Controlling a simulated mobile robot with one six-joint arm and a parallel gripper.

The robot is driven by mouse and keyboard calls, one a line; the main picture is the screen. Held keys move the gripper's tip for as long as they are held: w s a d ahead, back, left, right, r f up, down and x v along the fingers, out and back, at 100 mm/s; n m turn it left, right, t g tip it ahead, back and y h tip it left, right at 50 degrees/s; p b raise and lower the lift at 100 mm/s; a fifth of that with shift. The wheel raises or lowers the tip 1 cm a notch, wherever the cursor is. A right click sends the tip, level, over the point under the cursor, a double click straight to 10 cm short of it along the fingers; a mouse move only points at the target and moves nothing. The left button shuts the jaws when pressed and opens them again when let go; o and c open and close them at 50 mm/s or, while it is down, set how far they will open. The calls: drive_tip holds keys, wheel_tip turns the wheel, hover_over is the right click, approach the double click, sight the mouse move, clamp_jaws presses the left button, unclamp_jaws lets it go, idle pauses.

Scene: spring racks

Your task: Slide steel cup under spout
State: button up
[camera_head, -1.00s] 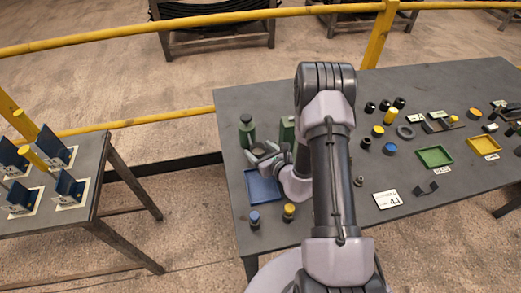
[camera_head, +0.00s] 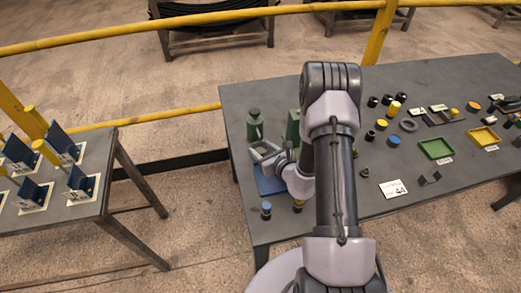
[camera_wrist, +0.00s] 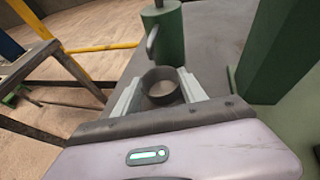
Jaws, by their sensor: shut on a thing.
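The steel cup (camera_wrist: 162,88) is a dark, round, open-topped cup, seen from above in the wrist view with a pale inside. My gripper (camera_wrist: 160,95) is shut on it, one pale finger on each side. In the head view my gripper (camera_head: 264,152) is over the blue tray (camera_head: 270,184), and the cup cannot be made out there. A green dispenser (camera_wrist: 165,35) with a grey spout (camera_wrist: 152,42) stands just beyond the cup in the wrist view. The spout slants down on its left side. The dispenser also shows in the head view (camera_head: 254,128).
A green block-like stand (camera_head: 293,128) rises right of the dispenser, close to my gripper. Several small parts and a green tray (camera_head: 436,148) fill the table's right side.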

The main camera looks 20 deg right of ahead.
drive_tip(key=shift+a, duration=0.1)
drive_tip(key=o, duration=1.4)
drive_tip(key=shift+s, duration=0.1)
drive_tip(key=p+v, duration=0.3)
drive_tip(key=v, duration=1.4)
drive_tip(key=shift+s+r, duration=0.1)
drive_tip(key=shift+s, duration=0.05)
